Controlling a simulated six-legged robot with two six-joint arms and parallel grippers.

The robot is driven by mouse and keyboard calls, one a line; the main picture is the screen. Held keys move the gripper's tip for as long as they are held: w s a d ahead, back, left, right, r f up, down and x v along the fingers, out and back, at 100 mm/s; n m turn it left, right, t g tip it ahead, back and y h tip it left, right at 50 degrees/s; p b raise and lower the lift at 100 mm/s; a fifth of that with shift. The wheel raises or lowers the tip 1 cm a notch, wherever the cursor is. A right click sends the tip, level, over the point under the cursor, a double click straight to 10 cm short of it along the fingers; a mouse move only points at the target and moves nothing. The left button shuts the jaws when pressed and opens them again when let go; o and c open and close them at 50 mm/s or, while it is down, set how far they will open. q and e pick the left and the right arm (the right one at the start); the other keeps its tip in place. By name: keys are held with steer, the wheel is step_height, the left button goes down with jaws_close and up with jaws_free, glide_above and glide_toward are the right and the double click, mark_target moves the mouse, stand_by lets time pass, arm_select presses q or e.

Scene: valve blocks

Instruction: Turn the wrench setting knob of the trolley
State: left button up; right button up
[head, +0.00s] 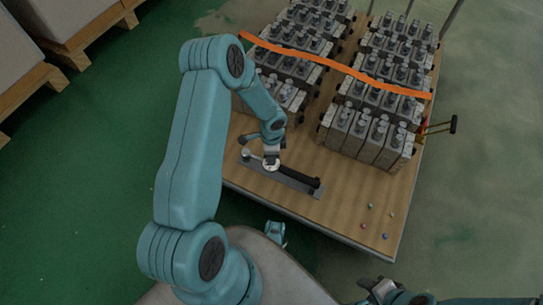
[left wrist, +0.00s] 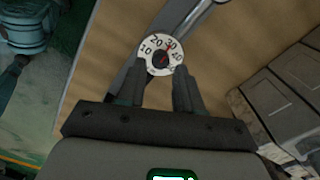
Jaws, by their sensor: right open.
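The trolley (head: 345,210) has a wooden top, and a torque wrench (head: 290,180) with a black handle lies on it near the front edge. In the left wrist view its setting knob (left wrist: 161,54) is a white dial marked 10 to 40 with a dark centre and a red pointer near 30. My left gripper (head: 271,163) is over the dial end of the wrench in the head view. In the left wrist view its fingers (left wrist: 160,70) stand apart at both sides of the dial's near part; contact is unclear. My right gripper (head: 374,287) is open and empty, low in the head view, away from the trolley.
Rows of grey valve blocks (head: 372,135) stand on the trolley behind the wrench, with an orange strap (head: 330,62) across them. Several small coloured balls (head: 364,225) lie at its front right corner. Boxes on pallets (head: 55,50) stand at the far left.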

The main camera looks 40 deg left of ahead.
arm_select(q)
step_height(320, 180, up, 14)
steer(key=p, duration=0.5)
steer(key=shift+f, duration=0.15)
steer(key=shift+w, duration=0.1)
steer(key=s+d+f+n+h, duration=0.25)
steer(key=s+d+n, duration=0.3)
steer(key=d, duration=0.65)
steer(key=s+d+f+n+h, duration=0.25)
steer(key=s+d+n, duration=0.35)
steer(key=d, duration=0.5)
step_height(320, 180, up, 25)
steer(key=s+y+p, duration=0.1)
steer(key=s+p, duration=0.1)
steer(key=p, duration=2.3)
steer(key=shift+d+t, duration=0.15)
steer(key=shift+t, duration=0.15)
